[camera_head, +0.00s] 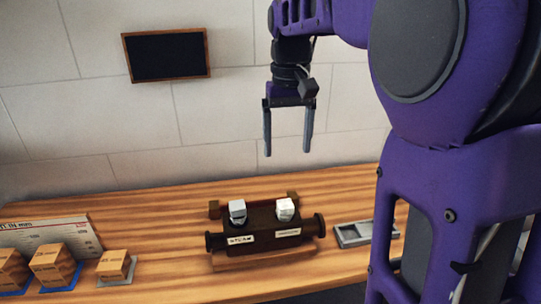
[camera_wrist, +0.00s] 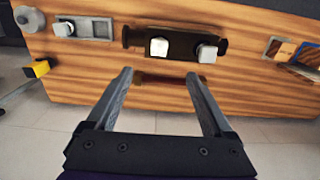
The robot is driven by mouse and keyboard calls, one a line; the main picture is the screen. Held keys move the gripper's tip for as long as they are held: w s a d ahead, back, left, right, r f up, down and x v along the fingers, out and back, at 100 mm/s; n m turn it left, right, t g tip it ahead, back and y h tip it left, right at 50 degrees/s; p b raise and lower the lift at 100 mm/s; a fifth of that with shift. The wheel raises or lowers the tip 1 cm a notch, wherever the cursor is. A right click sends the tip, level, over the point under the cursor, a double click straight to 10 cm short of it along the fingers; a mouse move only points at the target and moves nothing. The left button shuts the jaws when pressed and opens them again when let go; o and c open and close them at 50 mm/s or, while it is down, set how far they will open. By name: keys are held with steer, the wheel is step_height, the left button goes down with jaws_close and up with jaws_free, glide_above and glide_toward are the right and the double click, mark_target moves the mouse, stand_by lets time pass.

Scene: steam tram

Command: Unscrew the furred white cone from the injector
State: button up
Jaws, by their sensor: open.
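The injector (camera_head: 262,236) is a dark brown body with round flanged ends, lying on the wooden bench. Two pale cones with blocky heads stand in its top, a left cone (camera_head: 238,209) and a right cone (camera_head: 285,208). Labels on the front read something like "STEAM" on the left; the right one is unreadable. I cannot tell which cone is furred. My gripper (camera_head: 288,154) hangs open and empty above the injector, fingers down. In the wrist view, the injector (camera_wrist: 177,43) lies beyond the open fingertips, apart from them.
A grey tray with recesses (camera_head: 352,236) sits right of the injector. Several wooden blocks (camera_head: 55,266) stand on the left, before a printed board (camera_head: 60,236). A dark framed board (camera_head: 166,55) hangs on the wall. In the wrist view, a yellow object (camera_wrist: 37,69) is beside the bench.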

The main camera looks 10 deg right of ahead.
mark_target(286, 205)
step_height(286, 205, down, 17)
steer(key=b, duration=0.2)
steer(key=shift+d+b, duration=0.1)
steer(key=shift+b, duration=0.25)
jaws_close()
stand_by(0.3)
steer(key=n, duration=0.4)
steer(key=shift+p, duration=0.4)
